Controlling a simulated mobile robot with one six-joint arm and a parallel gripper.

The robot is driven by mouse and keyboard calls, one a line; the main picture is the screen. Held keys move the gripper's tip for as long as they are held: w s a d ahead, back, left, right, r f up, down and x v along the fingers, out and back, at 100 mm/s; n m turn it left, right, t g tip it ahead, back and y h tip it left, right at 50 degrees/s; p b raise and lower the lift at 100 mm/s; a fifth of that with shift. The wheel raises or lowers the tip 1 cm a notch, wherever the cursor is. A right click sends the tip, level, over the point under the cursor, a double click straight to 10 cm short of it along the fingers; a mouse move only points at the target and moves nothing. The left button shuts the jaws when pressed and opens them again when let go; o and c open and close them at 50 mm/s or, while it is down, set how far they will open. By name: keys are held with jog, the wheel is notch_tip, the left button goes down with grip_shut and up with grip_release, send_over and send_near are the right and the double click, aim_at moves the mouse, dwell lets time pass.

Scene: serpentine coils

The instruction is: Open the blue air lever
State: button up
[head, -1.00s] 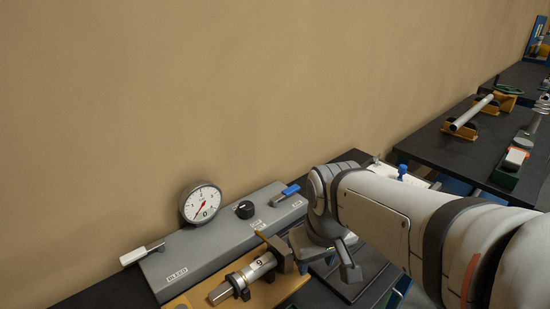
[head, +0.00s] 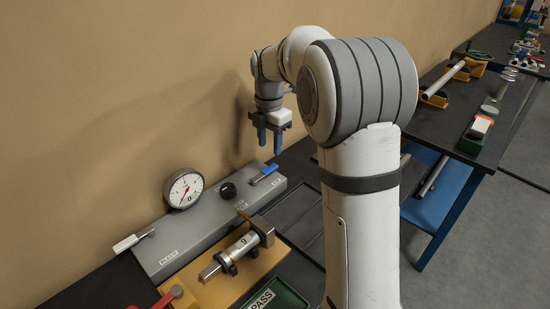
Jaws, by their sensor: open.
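The blue air lever (head: 264,173) sits at the right end of a grey control panel (head: 205,228), lying slantwise over the panel's top. My gripper (head: 270,147) points down with two dark blue-grey fingers apart and nothing between them. In the picture it hangs just above the blue lever, with a gap between the fingertips and the lever. How far it is from the lever in depth, I cannot tell.
The panel also carries a round gauge (head: 183,188), a black knob (head: 228,190) and a white bleed lever (head: 133,241). In front is a wooden fixture (head: 211,290) with a metal cylinder (head: 237,250) and a green PASS tray (head: 278,296). A tan wall stands close behind.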

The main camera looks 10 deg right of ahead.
aim_at(270, 168)
notch_tip(270, 168, down, 7)
jog(key=shift+f+p, duration=0.1)
jog(key=shift+p, duration=0.2)
jog(key=shift+c, duration=0.3)
grip_shut()
